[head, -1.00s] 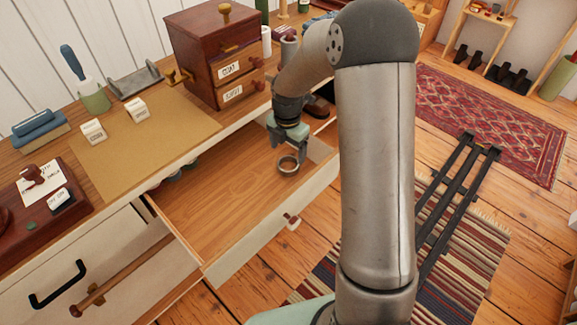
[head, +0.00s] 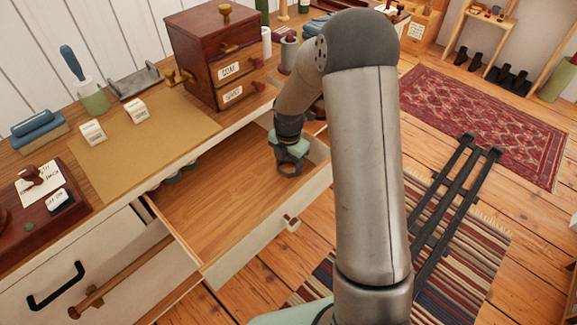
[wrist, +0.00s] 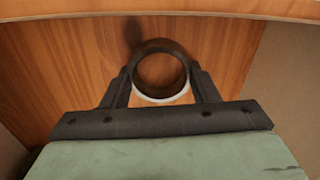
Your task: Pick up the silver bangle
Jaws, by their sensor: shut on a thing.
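The bangle (wrist: 160,97) is a round ring in the wrist view, dark on its upper part with a pale, shiny lower rim. It sits between the two fingers of my gripper (wrist: 160,82), which press on its left and right sides. In the head view my gripper (head: 290,163) reaches down into the open drawer (head: 220,195), near its right end. There the bangle is mostly hidden by the fingers. I cannot tell whether the bangle touches the drawer floor or hangs just above it.
The drawer's front wall (head: 262,232) and the desk edge above it border the gripper. The wooden drawer floor is otherwise bare to the left. On the desk stand a small drawer cabinet (head: 205,52), a tan mat (head: 150,145) and stamps.

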